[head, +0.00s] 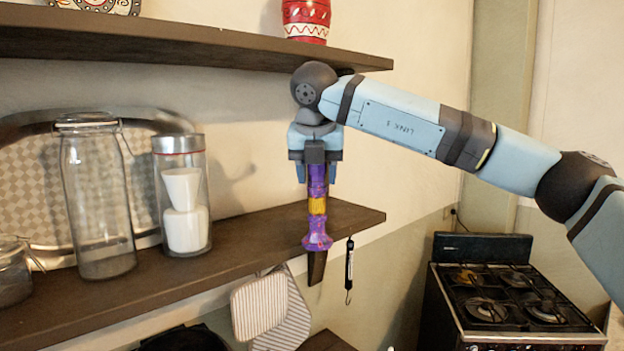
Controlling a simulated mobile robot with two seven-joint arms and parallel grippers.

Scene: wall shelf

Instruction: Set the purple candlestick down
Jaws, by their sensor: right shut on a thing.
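The purple candlestick (317,212) has a yellow band around its middle and a flared lower end. It is upright in the head view, in front of the right part of the lower wall shelf (358,218). My right gripper (316,172) points down and is shut on the candlestick's upper part. The candlestick's lower end overlaps the shelf's front edge in the picture; I cannot tell whether it touches the shelf. My left gripper is not in view.
A tall glass jar (97,205) and a glass canister with white contents (183,200) stand on the lower shelf, before a patterned tray (30,170). The upper shelf (180,40) is close above my right wrist. The shelf's right end has free room. A stove (510,300) stands lower right.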

